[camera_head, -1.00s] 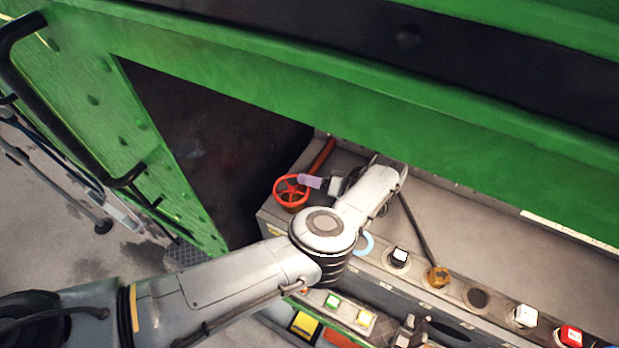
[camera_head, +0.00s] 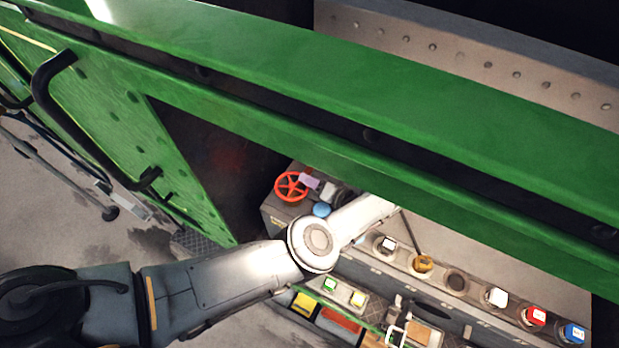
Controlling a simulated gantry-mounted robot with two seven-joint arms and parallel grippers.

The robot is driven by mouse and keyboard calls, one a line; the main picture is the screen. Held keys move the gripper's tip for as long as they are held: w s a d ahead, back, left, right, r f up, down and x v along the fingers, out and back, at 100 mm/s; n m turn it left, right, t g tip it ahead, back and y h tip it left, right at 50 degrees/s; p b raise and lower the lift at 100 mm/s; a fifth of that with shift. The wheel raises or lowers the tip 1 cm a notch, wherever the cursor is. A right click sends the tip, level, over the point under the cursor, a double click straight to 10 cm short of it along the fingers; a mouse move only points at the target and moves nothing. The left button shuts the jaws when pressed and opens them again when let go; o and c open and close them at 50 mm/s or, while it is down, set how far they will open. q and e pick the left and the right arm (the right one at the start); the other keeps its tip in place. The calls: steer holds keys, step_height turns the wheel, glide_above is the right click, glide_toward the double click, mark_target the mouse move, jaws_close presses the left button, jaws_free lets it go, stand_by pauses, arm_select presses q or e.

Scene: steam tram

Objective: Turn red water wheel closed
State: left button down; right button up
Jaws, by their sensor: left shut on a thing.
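The red water wheel (camera_head: 291,187) is a spoked red handwheel at the left end of the grey control console, beside a dark opening. My left arm comes in from the lower left and bends back toward it. My left gripper (camera_head: 309,181) is at the wheel's right rim, its pale lilac fingertips shut on the rim. The fingertips are small, and the exact grip is hard to make out. My right gripper is not in view.
A green beam (camera_head: 350,150) crosses above the console, close over my left forearm. A blue knob (camera_head: 321,209) sits just below the wheel. Coloured bins lie below.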

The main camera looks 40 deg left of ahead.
arm_select(q)
steer(key=c, duration=1.2)
jaws_free()
steer(key=shift+s+d+f, duration=0.15)
steer(key=shift+d+f, duration=0.1)
steer(key=shift+f, duration=0.15)
steer(key=shift+r, duration=0.1)
steer(key=shift+a+r, duration=0.1)
steer(key=shift+b+v, duration=0.65)
steer(key=shift+v, duration=4.7)
